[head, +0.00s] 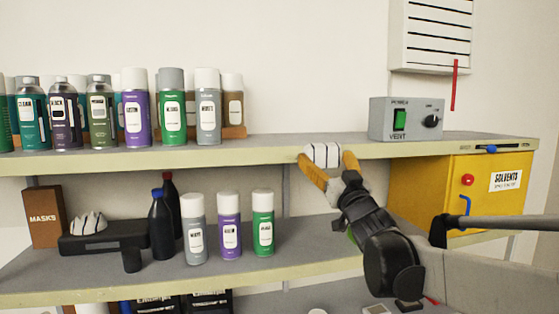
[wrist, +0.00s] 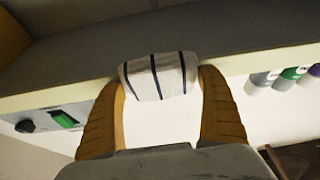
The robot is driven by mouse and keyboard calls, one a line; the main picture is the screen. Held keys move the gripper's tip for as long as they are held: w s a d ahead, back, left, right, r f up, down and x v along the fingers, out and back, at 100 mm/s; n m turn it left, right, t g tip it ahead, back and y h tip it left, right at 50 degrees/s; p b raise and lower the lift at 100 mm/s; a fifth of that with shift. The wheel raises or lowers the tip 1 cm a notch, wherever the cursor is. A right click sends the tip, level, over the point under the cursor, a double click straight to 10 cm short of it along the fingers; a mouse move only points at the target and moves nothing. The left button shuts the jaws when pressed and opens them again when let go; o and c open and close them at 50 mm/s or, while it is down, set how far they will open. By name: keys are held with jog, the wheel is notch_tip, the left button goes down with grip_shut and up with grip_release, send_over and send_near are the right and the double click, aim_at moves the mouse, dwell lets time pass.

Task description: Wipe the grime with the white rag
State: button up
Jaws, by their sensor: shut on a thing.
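The white rag (head: 323,154), a small bundle with dark stripes, is held between the orange fingertips of my gripper (head: 327,161) in the head view. It is at the front edge of the upper shelf (head: 300,148). In the wrist view the rag (wrist: 158,77) sits between both fingers of my gripper (wrist: 160,75), overlapping the shelf edge. I cannot tell whether the rag touches the shelf. No grime stands out clearly in either view.
Several spray cans (head: 172,112) stand on the upper shelf at left. A grey vent switch box (head: 405,119) stands on it at right, above a yellow solvents cabinet (head: 430,188). Cans and dark bottles (head: 161,228) stand on the lower shelf. The upper shelf between cans and box looks clear.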

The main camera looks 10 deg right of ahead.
aim_at(341, 159)
jog(key=shift+d, duration=2.1)
jog(key=shift+a, duration=7.05)
jog(key=shift+s+p, duration=0.65)
jog(key=shift+s, duration=2.35)
jog(key=s+p, duration=0.1)
jog(key=s, duration=0.2)
jog(key=shift+w, duration=0.1)
